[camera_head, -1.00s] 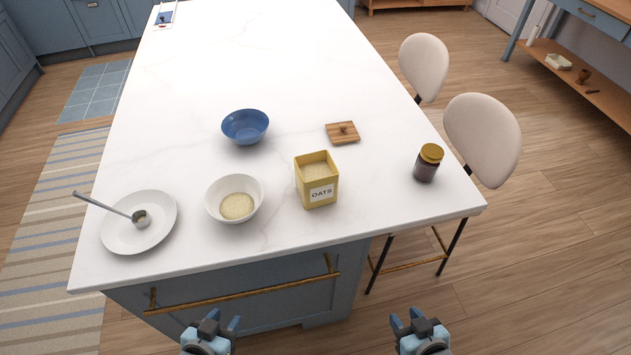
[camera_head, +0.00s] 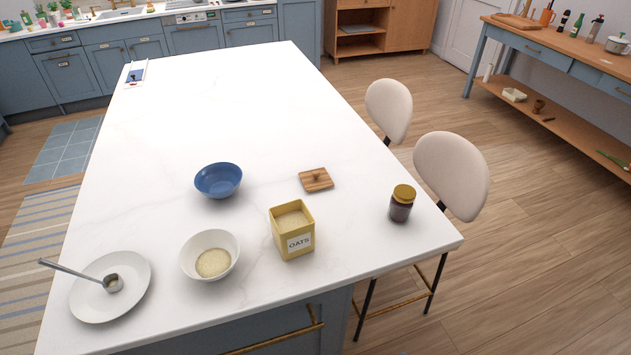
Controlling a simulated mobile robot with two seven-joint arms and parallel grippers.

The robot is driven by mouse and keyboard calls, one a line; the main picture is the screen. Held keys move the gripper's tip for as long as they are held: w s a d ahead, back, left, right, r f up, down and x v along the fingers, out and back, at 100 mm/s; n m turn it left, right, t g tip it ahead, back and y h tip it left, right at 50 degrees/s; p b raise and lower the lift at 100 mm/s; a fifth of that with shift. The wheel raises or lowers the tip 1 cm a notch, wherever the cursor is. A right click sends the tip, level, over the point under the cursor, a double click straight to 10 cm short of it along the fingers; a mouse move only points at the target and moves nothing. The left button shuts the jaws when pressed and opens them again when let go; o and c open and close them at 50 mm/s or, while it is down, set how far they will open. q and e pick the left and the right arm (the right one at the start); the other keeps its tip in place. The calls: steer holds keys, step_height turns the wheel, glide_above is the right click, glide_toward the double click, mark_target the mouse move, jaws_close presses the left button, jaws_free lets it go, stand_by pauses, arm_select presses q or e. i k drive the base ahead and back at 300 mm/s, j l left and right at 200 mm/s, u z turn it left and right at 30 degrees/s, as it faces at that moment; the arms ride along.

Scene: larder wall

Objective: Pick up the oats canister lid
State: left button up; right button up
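The oats canister lid (camera_head: 316,181) is a square wooden lid with a small knob on top. It lies flat on the white island top, just behind and to the right of the oats canister. The yellow oats canister (camera_head: 293,239) stands upright and uncovered, with pale oats showing inside and an OATS label on its front. The lid is apart from the canister and nothing touches it. Neither gripper shows clearly in the head view now.
On the island (camera_head: 217,116) stand a blue bowl (camera_head: 218,181), a white bowl (camera_head: 192,262) with oats, a white plate (camera_head: 84,302) with a metal scoop (camera_head: 112,283), and a brown jar (camera_head: 401,205). Two chairs (camera_head: 452,175) line the right edge. The island's far part is mostly clear.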

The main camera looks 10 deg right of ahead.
mark_target(317, 179)
steer(key=l+u, duration=0.45)
steer(key=l, duration=0.15)
steer(key=l+u, duration=0.4)
steer(key=l, duration=0.2)
steer(key=l+u, duration=0.45)
steer(key=l, duration=0.15)
steer(key=k, duration=0.05)
